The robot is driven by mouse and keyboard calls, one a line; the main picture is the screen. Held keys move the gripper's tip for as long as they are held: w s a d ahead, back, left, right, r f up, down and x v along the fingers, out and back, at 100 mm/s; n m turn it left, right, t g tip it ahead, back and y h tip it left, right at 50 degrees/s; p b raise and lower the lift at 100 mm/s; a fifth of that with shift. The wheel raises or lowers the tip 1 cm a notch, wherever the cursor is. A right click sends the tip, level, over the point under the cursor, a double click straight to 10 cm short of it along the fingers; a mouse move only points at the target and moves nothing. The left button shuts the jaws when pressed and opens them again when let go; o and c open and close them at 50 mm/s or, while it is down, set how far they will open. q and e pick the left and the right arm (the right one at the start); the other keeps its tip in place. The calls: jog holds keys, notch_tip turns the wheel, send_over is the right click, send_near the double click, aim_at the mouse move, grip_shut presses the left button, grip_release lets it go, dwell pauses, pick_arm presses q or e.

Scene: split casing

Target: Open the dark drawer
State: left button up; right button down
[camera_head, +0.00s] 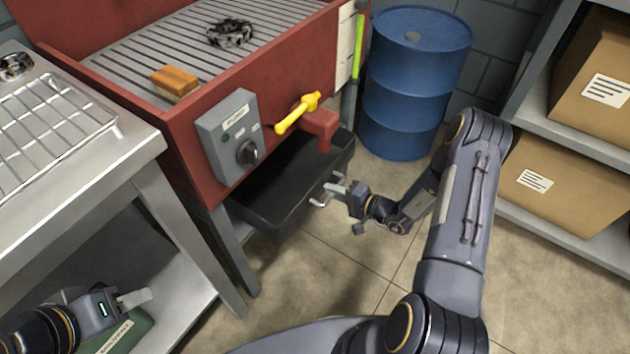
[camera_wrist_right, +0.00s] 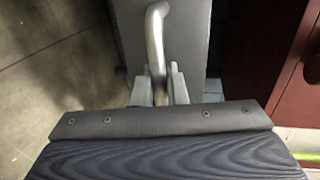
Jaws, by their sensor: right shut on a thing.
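The dark drawer (camera_head: 290,185) sits under the red basin, and its black open-topped inside shows in the head view. Its curved metal handle (camera_head: 322,200) is on the front; the handle also shows in the right wrist view (camera_wrist_right: 155,45). My right gripper (camera_head: 333,192) is at the handle, and in the wrist view its fingers (camera_wrist_right: 158,88) are shut around the handle's bar. The drawer front (camera_wrist_right: 185,35) is just beyond the fingers. My left gripper (camera_head: 133,298) is at the lower left by the steel table, away from the drawer; its finger gap is not clear.
The red basin (camera_head: 185,125) holds an orange sponge (camera_head: 175,80) and a dark chain-like part (camera_head: 230,33). A control box (camera_head: 228,135) and yellow valve lever (camera_head: 298,113) stick out above the drawer. A blue barrel (camera_head: 405,85) stands behind. Floor (camera_head: 340,265) before the drawer is clear.

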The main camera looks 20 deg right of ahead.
jog(key=f+v, duration=0.1)
jog(key=v, duration=0.6)
jog(key=shift+s+d+f+b, duration=0.2)
jog(key=shift+s+f+b, duration=0.05)
jog(key=shift+f+b, duration=0.1)
jog(key=c, duration=1.5)
grip_release()
jog(key=shift+c, duration=0.2)
jog(key=shift+r, duration=0.1)
jog(key=p+v, duration=0.1)
jog(key=v, duration=0.6)
jog(key=shift+s+d, duration=0.2)
jog(key=shift+s, duration=0.15)
